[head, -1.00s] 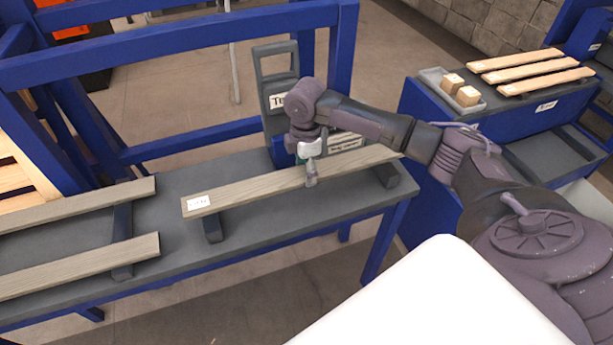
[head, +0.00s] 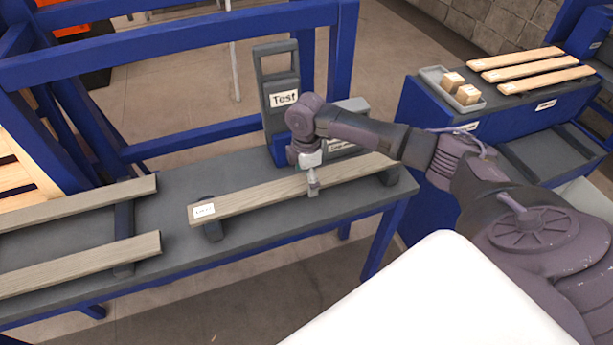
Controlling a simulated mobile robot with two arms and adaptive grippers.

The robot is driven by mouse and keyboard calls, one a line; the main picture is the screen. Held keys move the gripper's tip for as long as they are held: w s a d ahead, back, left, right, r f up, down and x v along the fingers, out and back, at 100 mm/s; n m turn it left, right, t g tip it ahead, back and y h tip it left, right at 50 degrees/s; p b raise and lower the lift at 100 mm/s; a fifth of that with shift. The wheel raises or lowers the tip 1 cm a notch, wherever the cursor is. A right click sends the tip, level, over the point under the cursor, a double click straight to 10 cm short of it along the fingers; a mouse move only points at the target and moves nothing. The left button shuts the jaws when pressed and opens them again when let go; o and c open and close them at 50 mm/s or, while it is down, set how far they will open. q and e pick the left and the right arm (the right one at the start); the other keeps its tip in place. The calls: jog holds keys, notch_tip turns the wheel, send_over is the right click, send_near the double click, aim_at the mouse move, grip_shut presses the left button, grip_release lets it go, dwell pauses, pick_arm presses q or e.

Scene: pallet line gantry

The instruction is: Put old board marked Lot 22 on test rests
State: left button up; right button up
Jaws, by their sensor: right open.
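A grey, weathered board (head: 255,197) lies across two dark test rests, the left rest (head: 214,232) and the right rest (head: 389,177), on the grey bench. A white label (head: 203,211) is on its left end; its print is too small to read surely. My right gripper (head: 313,190) points down at the board's middle, its fingers open and still close about the board. The far finger is hidden. My left gripper is out of view.
Two more grey boards (head: 80,265) lie on a rest at the bench's left. Blue frame rails (head: 190,60) rise behind. At the right, a blue cabinet carries a tray (head: 436,78) with small wood blocks and several pale boards (head: 515,57).

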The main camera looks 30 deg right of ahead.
aim_at(306, 181)
notch_tip(306, 181, up, 12)
jog(key=b, duration=0.1)
jog(key=shift+r, duration=0.15)
dwell(0.3)
dwell(0.4)
